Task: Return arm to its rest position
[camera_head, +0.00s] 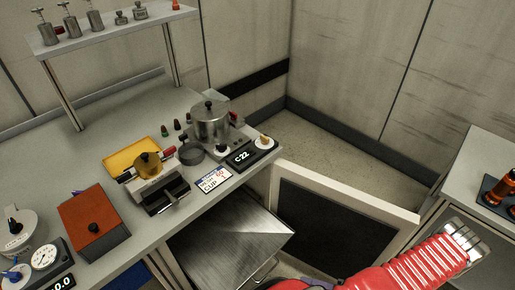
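My arm, in a red ribbed sleeve, reaches in from the bottom edge of the head view towards the lower right. Its metallic end, my gripper (465,241), is beside the right-hand counter (470,165) and in front of it. The fingers do not show clearly, so I cannot tell whether they are open or shut. I see nothing clearly held there.
The left workbench (95,125) bears a metal pot (211,122), a C-22 display (241,156), a red-brown box (93,222) and dials. A shelf (115,24) holds metal vessels. A dark panel with a pale top edge (345,193) stands between bench and counter. Orange bottles (500,188) stand right.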

